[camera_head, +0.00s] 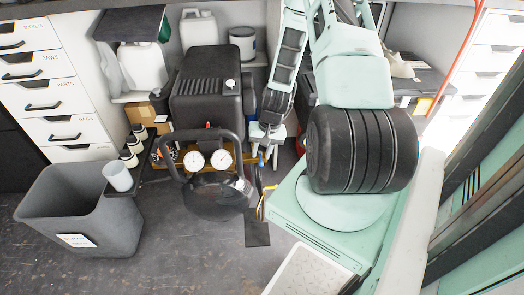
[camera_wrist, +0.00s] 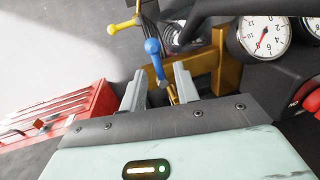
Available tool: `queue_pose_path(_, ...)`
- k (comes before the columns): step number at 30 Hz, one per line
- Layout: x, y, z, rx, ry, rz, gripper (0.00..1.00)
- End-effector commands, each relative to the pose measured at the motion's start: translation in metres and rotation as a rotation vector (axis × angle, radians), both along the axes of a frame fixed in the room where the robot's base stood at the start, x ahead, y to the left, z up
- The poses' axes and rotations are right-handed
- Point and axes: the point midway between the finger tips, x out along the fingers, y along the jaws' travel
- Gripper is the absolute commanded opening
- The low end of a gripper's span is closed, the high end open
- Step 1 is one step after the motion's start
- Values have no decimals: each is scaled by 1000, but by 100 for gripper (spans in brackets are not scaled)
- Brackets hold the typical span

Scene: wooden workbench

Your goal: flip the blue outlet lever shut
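The blue outlet lever (camera_wrist: 154,55) has a round blue knob on a short blue stem. It shows in the wrist view between and just beyond my fingertips, and as a small blue spot in the head view (camera_head: 261,160). My gripper (camera_wrist: 159,78) is open, with one grey finger on each side of the lever's stem. I cannot tell whether a finger touches it. In the head view my gripper (camera_head: 264,146) is beside the right end of the black air compressor (camera_head: 212,195). The valve body under the lever is mostly hidden.
A yellow lever (camera_wrist: 123,27) stands up and left of the blue one in the wrist view. Pressure gauges (camera_wrist: 264,36) and a yellow-brown frame (camera_wrist: 203,66) are close on the right. A red toolbox (camera_wrist: 65,115) lies left. A grey bin (camera_head: 85,212) stands at left.

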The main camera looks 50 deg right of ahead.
Motion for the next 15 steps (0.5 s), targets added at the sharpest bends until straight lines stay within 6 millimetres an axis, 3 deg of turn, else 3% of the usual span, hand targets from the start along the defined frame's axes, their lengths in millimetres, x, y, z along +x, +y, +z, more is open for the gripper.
queue_pose_path(8, -1, -2, 10, -2, -1, 1, 31)
queue_pose_path(15, -8, -8, 59, -4, -2, -1, 31)
